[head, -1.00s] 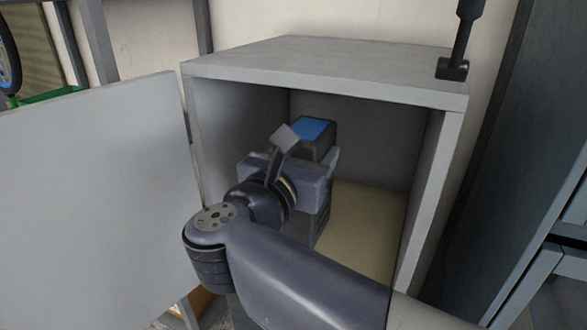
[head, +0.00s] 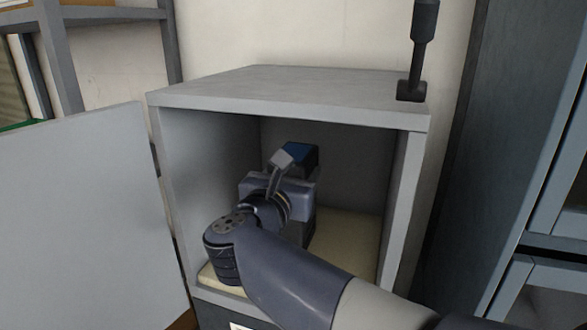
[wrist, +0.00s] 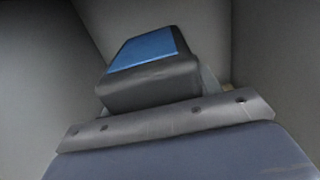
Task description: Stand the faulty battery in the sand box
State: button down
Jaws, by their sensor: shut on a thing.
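The battery (head: 301,156) is a dark block with a blue top. It is upright inside the grey open-fronted sand box (head: 270,85), over the pale sand (head: 345,240). My gripper (head: 282,188) reaches in through the open front and is shut on the battery. In the wrist view the battery (wrist: 150,70) shows its blue top and dark side just beyond my gripper. My gripper hides the battery's lower part in both views, so I cannot tell whether its base touches the sand.
The box's door (head: 85,215) stands open to the left. A dark upright handle-like thing (head: 420,50) is on the box top at the right. A dark cabinet (head: 490,170) stands close on the right. Sand is clear to the right of the battery.

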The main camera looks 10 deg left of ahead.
jog(key=f, duration=0.2)
jog(key=f+b, duration=0.1)
jog(key=shift+w+f, duration=0.2)
jog(key=shift+f, duration=0.2)
jog(key=shift+f+b, duration=0.25)
jog(key=shift+b, duration=0.1)
jog(key=shift+c, duration=2.1)
grip_release()
jog(key=shift+f, duration=0.1)
jog(key=s+p, duration=0.1)
jog(key=s, duration=1.1)
jog(key=shift+a, duration=0.45)
